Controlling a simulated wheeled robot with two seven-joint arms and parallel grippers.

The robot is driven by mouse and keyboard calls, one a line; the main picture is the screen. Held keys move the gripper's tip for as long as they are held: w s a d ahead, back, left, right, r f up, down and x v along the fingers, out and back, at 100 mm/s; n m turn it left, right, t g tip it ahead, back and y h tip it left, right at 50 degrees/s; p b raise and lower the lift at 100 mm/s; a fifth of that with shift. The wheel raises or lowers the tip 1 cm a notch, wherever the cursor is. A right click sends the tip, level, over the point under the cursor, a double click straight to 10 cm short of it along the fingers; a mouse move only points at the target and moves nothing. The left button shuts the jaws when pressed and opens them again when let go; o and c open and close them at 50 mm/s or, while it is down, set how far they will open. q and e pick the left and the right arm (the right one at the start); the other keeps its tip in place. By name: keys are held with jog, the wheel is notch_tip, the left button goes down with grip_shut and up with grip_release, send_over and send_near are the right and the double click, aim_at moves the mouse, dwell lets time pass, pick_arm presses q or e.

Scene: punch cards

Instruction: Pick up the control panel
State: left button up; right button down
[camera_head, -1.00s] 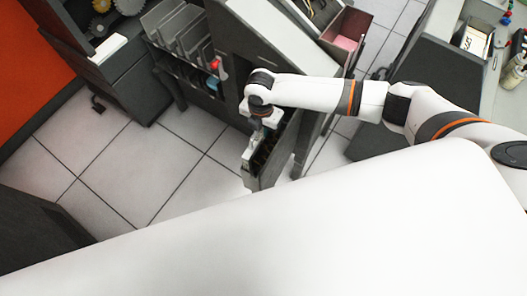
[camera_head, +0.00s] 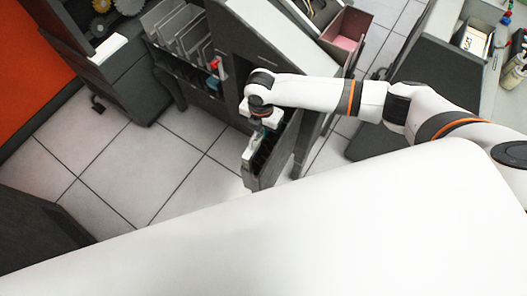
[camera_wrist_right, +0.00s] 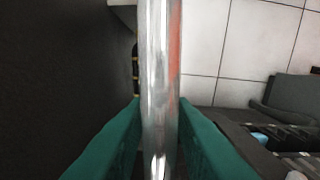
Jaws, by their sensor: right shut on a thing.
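A dark, narrow, upright panel (camera_head: 272,153), which seems to be the control panel, stands out from the side of the dark machine below my right gripper. My right gripper (camera_head: 257,138) is over its near upper end, partly hidden by its own wrist. In the right wrist view, the green fingers of the right gripper (camera_wrist_right: 160,125) are shut on a shiny metal bar (camera_wrist_right: 160,60). The bar runs straight between the fingers. I cannot tell whether the bar is part of the panel. My left gripper is not in view.
The dark machine (camera_head: 262,38) stands behind the gripper, with a rack of grey dividers (camera_head: 183,35) to its left. A pink-lined bin (camera_head: 347,36) is at its right. Tiled floor (camera_head: 150,165) is open to the left. My white body covers the foreground.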

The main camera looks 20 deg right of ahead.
jog(key=shift+w+r, duration=0.15)
jog(key=shift+w, duration=0.1)
